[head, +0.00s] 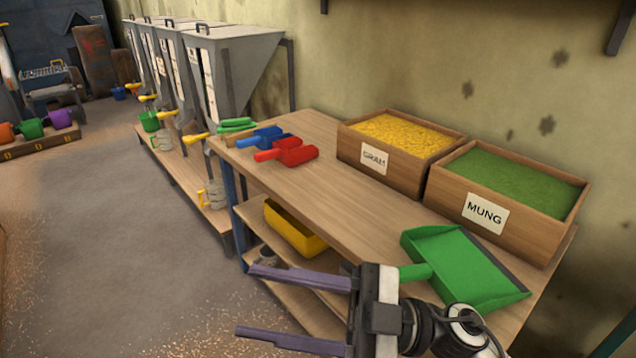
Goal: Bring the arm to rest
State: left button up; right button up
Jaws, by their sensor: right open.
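My right gripper (295,309) is at the lower middle of the head view, in front of the table's near side. Its two long purple-grey fingers point left and stand wide apart, with nothing between them. My right arm comes in from the lower right. The wooden table (335,205) lies beyond the gripper. A green dustpan (462,265) lies on the table's near right corner, its handle partly behind the gripper. My left gripper is not in view.
Red (290,151), blue and green scoops lie at the table's far left. Crates of GRAM (380,179) and MUNG (467,220) stand along the wall. A yellow bin (293,230) sits on the shelf below. Grey hoppers (230,65) stand behind. The floor at left (130,240) is mostly clear.

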jog(key=w+d+f+m+t+h, duration=0.5)
jog(key=w+m+t, duration=0.3)
jog(key=m+t, duration=0.5)
jog(key=w+d+f+m+t+h, duration=0.2)
jog(key=d+f+m+t+h, duration=0.2)
jog(key=d+f+m+h, duration=0.5)
jog(key=s+d+f+g+h, duration=0.1)
jog(key=s+d+f+g, duration=0.1)
jog(key=s+f, duration=0.3)
jog(key=s+d+f+g+h, duration=0.2)
jog(key=s+f, duration=0.4)
jog(key=f, duration=0.6)
jog(key=s+d+f+g+h, duration=0.2)
jog(key=s+d+f+g, duration=0.1)
jog(key=f, duration=0.6)
jog(key=shift+s+d+g, duration=0.4)
jog(key=shift+s+g, duration=0.1)
jog(key=shift+s, duration=0.75)
